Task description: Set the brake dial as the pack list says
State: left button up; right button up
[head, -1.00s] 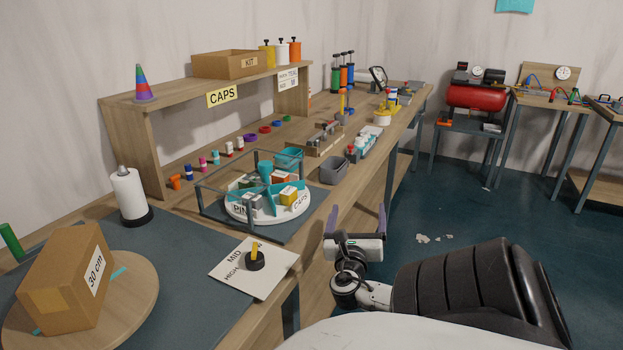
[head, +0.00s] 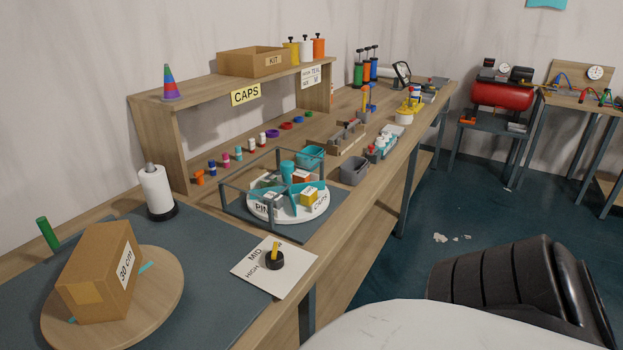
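The brake dial is a black knob with a yellow pointer (head: 275,257) on a white plate (head: 290,282) near the bench's front edge. The words MID and HIGH show on the plate; any other mark is hidden or unreadable. The yellow pointer stands towards the back of the plate. A small white card (head: 311,77) on the shelf front carries short printed lines, of which "TEAL" and "M" are roughly readable; I cannot tell whether it is the pack list. Neither gripper is in view. Part of a black padded arm link of mine shows at the lower right.
A cardboard box marked 30 cm (head: 98,272) sits on a round wooden turntable (head: 158,290) left of the dial. A framed carousel (head: 325,205) stands behind the dial, with a grey bin (head: 354,171) beside it. A paper roll (head: 158,190) stands at the back left.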

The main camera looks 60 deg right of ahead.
aim_at(275, 259)
jog(key=z, duration=1.65)
jog(key=k, duration=0.1)
